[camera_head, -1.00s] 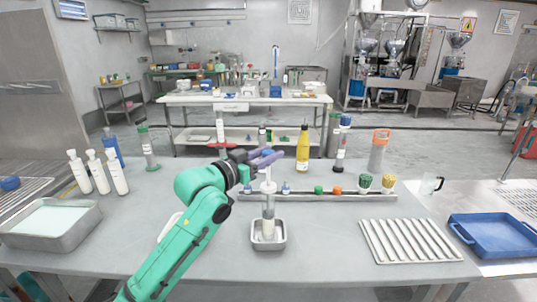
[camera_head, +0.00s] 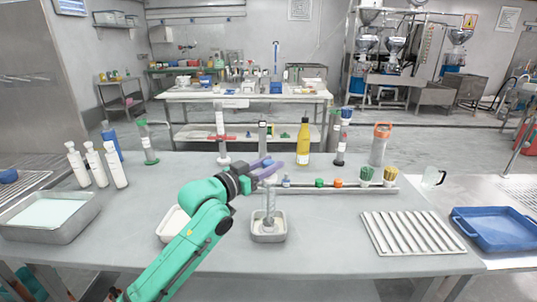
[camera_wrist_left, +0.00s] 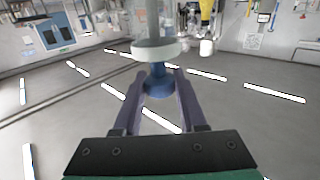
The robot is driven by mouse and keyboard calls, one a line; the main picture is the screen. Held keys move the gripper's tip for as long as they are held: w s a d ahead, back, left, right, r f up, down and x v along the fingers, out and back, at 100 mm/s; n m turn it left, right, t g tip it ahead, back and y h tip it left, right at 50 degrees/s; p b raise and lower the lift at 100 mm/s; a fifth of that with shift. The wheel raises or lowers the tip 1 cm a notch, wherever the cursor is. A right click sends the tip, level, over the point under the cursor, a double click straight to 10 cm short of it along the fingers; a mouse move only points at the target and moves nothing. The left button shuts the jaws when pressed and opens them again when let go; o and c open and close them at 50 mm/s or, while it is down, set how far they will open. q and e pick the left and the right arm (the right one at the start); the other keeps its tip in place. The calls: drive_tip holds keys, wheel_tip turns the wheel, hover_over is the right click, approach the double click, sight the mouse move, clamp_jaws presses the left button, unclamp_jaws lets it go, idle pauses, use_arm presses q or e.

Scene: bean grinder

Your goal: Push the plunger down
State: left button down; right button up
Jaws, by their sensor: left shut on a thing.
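My left gripper (camera_head: 272,168) has purple fingers and is above the small metal tray at the middle of the table. In the left wrist view its fingers (camera_wrist_left: 156,92) are shut on a blue knob (camera_wrist_left: 157,76), the plunger's end piece. Beyond the knob are a white ring (camera_wrist_left: 158,50) and a clear tube (camera_wrist_left: 150,20). In the head view the clear tube (camera_head: 270,203) stands upright under the gripper, its lower end in the metal tray (camera_head: 268,238). The fingers hide the plunger's top in the head view. My right gripper is not in view.
A rack (camera_head: 335,190) with small coloured caps and brushes runs behind the tube. A ribbed metal tray (camera_head: 410,233) and a blue tray (camera_head: 497,228) lie at right. White bottles (camera_head: 94,165) and a basin (camera_head: 48,215) are at left.

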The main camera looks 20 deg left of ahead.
use_arm(q)
drive_tip(key=shift+f, duration=0.45)
drive_tip(key=shift+s+r, duration=0.1)
drive_tip(key=c, duration=0.5)
unclamp_jaws()
drive_tip(key=shift+o, duration=0.3)
drive_tip(key=shift+a, duration=0.1)
drive_tip(key=b+v, duration=0.4)
drive_tip(key=v, duration=1)
